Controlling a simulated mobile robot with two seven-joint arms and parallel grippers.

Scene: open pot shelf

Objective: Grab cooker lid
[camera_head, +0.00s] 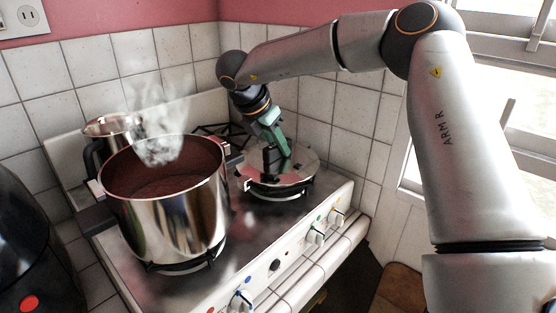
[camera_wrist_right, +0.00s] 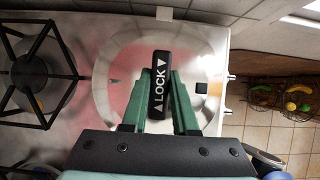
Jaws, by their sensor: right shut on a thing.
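The cooker lid (camera_head: 302,166) is a round, shiny metal lid on the right side of the stove. Its black handle shows in the wrist view with the word LOCK (camera_wrist_right: 161,85). My right gripper (camera_head: 281,150) reaches down to it from above, and its green fingers (camera_wrist_right: 160,92) are shut on the handle, one on each side. The lid sits low over the right burner; I cannot tell whether it is lifted at all. My left gripper is not in view.
A large steel pot (camera_head: 180,218) with reddish contents steams on the front left burner. A smaller metal pot (camera_head: 108,125) stands behind it. An empty black burner grate (camera_wrist_right: 38,75) is beside the lid. Knobs (camera_head: 315,237) line the stove's front, and tiled walls (camera_head: 340,142) stand close behind.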

